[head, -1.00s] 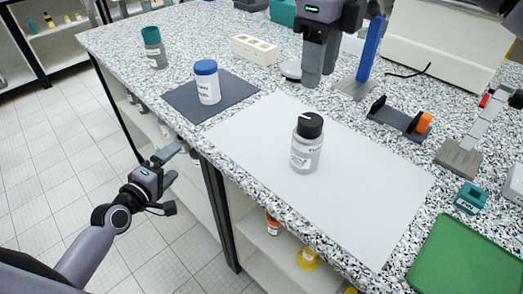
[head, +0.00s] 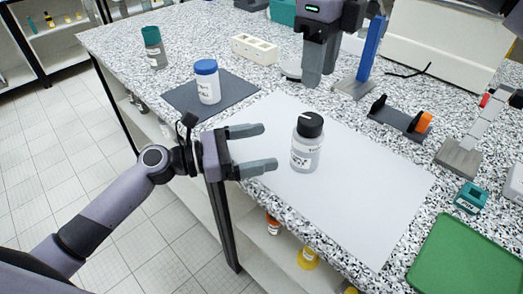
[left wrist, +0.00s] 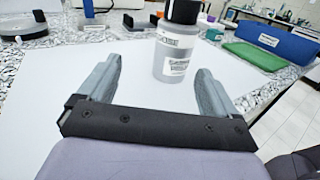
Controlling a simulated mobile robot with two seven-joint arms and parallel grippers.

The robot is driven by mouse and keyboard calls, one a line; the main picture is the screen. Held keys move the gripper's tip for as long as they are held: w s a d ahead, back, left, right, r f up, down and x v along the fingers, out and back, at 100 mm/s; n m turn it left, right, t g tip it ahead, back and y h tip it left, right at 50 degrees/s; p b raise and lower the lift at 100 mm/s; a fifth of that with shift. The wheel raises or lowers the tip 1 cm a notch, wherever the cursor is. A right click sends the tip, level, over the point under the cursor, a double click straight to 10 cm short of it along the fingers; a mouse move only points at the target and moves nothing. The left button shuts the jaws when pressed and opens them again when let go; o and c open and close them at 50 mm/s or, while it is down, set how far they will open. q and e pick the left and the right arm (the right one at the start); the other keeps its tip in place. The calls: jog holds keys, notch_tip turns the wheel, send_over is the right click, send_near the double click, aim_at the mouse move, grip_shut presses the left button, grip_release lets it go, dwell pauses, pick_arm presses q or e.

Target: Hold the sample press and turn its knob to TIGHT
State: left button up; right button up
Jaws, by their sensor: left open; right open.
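A grey cylinder with a black knob-like top (head: 306,150), which I take as the sample press, stands upright on the white sheet. A white line marks its top; its label is too small to read. My left gripper (head: 268,147) is open and level, its fingers pointing at the cylinder from the left, with a gap before it. In the left wrist view the cylinder (left wrist: 174,50) stands beyond and between the open fingertips (left wrist: 158,68). My right gripper (head: 318,78) points down at the back of the bench, open and empty.
A blue-capped white jar (head: 207,84) stands on a dark mat (head: 240,88) behind my left gripper. A holder with an orange knob (head: 423,122) and a green tray (head: 458,262) lie to the right. The white sheet (head: 350,205) is otherwise clear.

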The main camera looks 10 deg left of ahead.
aim_at(292, 149)
pick_arm(q)
jog(key=shift+s+d+g, duration=0.4)
jog(key=shift+s+d, duration=0.1)
jog(key=shift+d, duration=0.45)
jog(key=x, duration=0.6)
jog(key=shift+d+r, duration=0.1)
jog(key=shift+d, duration=0.2)
